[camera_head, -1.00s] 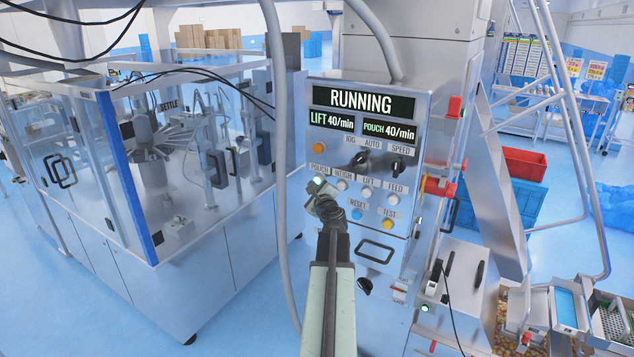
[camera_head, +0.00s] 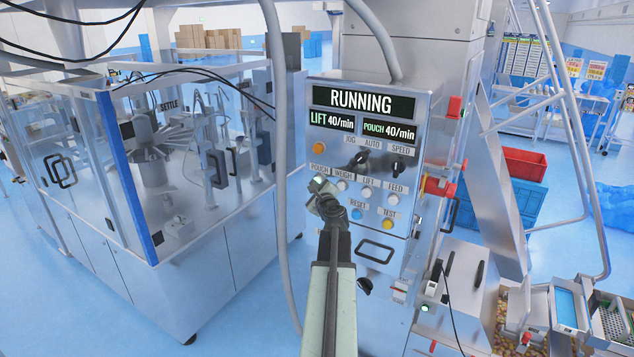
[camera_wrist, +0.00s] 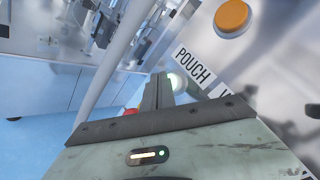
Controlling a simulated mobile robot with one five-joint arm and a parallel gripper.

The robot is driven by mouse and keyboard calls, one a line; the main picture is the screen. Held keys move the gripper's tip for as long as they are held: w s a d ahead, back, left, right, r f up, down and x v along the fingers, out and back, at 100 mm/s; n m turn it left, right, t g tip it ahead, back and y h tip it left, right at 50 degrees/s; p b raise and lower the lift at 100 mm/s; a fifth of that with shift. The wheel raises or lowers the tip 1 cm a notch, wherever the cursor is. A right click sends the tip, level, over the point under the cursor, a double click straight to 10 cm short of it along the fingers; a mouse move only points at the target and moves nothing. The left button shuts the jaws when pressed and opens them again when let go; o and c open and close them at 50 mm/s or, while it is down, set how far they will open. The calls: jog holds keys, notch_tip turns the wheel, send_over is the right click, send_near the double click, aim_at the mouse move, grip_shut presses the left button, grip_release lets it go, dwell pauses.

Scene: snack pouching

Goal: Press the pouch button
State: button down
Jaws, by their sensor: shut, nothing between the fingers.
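The control panel (camera_head: 338,232) shows a RUNNING display (camera_head: 361,101) and several buttons and knobs. The POUCH button is hidden behind my gripper (camera_head: 318,186) in the head view, below its POUCH label (camera_head: 320,174). In the wrist view, the pale round POUCH button (camera_wrist: 178,82) shows right beside the tips of my shut gripper (camera_wrist: 158,80), near the POUCH label (camera_wrist: 193,66). My gripper is empty. I cannot tell whether the tips touch the button.
The white WEIGH button (camera_head: 341,186) sits just right of my gripper, and the blue RESET button (camera_head: 357,214) is below right. A grey hose (camera_head: 281,150) hangs left of the panel. The glass-walled machine (camera_head: 150,200) stands at left. A red bin (camera_head: 525,163) is at right.

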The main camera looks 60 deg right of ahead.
jog(key=shift+d, duration=0.5)
dwell(0.5)
jog(key=shift+a, duration=0.95)
jog(key=a, duration=0.5)
dwell(0.8)
